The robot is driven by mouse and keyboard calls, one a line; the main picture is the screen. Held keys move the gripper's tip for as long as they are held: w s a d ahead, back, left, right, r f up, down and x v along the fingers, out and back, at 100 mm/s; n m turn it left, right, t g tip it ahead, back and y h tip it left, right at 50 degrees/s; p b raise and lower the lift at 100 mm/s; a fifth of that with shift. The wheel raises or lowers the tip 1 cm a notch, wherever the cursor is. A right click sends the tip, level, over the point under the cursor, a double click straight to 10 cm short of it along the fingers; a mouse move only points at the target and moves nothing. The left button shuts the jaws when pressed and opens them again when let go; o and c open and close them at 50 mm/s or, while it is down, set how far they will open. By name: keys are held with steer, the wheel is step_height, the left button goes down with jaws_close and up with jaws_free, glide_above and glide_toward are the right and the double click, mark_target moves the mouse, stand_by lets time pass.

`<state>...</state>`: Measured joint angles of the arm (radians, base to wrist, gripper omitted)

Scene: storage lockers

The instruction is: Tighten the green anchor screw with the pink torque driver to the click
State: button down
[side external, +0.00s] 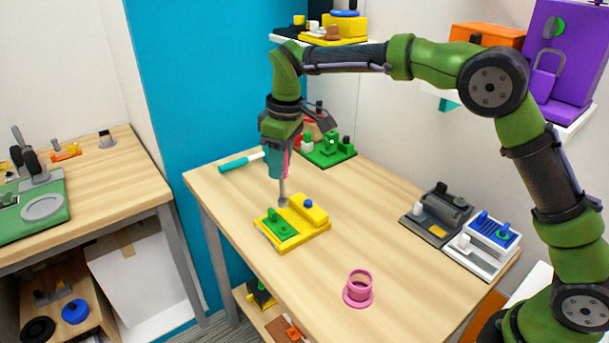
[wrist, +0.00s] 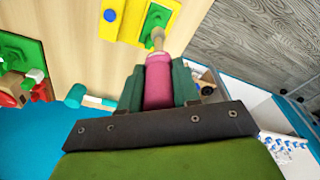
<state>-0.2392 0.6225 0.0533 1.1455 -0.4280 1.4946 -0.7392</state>
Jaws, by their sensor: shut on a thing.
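My gripper (side external: 279,163) is shut on the pink torque driver (side external: 286,163), which points downward with its grey shaft below the jaws. The wrist view shows the driver's pink handle (wrist: 157,82) between the jaws (wrist: 159,72). A yellow fixture (side external: 311,236) lies on the table below, with a green part (side external: 276,225) on its left side and a blue knob on its right. The driver's tip is over the rear of the fixture, near the green part. I cannot tell whether the tip touches anything. The green screw's head is not clearly distinguishable.
An empty pink ring-shaped holder (side external: 358,290) stands near the table's front edge. A teal-handled tool (side external: 236,163) lies at the back left, beside a green fixture (side external: 331,153). Grey and blue-white fixtures (side external: 437,214) sit at the right. The table between is clear.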

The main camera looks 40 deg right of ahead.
mark_target(280, 197)
steer(key=shift+n, duration=0.8)
steer(key=shift+f+n, duration=0.25)
steer(key=shift+n, duration=0.15)
steer(key=shift+f, duration=2.6)
steer(key=shift+f, duration=0.15)
steer(key=shift+f, duration=0.4)
